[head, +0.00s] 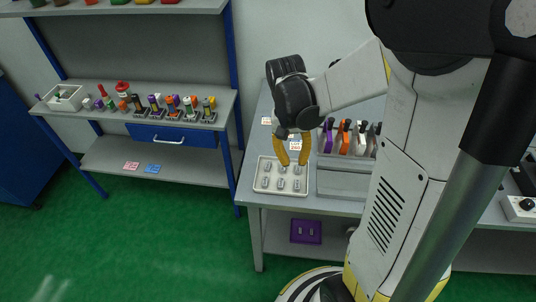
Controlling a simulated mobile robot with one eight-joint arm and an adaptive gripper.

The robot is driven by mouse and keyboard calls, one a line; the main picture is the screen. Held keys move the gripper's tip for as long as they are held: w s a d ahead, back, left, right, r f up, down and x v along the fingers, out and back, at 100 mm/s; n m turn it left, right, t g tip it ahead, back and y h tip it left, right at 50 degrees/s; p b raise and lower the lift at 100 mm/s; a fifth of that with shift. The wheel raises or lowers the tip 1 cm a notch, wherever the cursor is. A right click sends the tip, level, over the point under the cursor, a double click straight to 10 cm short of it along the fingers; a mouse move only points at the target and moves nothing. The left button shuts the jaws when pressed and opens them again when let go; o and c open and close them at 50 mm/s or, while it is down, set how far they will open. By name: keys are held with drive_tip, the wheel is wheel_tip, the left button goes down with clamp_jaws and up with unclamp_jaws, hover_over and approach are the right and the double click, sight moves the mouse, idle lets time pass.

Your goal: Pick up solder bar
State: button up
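Several small grey bars sit in the pockets of a white tray (260,187) on the grey table. I take these to be the solder bars; one bar (265,183) shows at the tray's left. My gripper (292,163) has two yellow fingers spread apart, pointing down over the back part of the tray. No bar is visible between the fingers. At this size I cannot tell whether the fingertips touch the tray or a bar, and they partly hide the tray's back row.
A rack with orange, white and dark tools (345,137) stands right of the tray, behind a grey bin (340,182). A shelf unit (185,90) with small bottles stands at left. A purple panel (306,231) is below the table. Green floor is clear at left.

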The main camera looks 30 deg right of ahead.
drive_tip(key=b, duration=0.2)
hover_over(297, 187)
drive_tip(key=w, duration=0.1)
wheel_tip(297, 187, down, 4)
drive_tip(key=shift+a+f, duration=0.15)
drive_tip(key=shift+f, duration=0.1)
drive_tip(key=f+b, duration=0.1)
drive_tip(key=f, duration=0.1)
drive_tip(key=f+b, duration=0.1)
drive_tip(key=f, duration=0.1)
drive_tip(key=f+b, duration=0.1)
drive_tip(key=f, duration=0.1)
drive_tip(key=shift+s+f, duration=0.1)
drive_tip(key=shift+s, duration=0.15)
clamp_jaws()
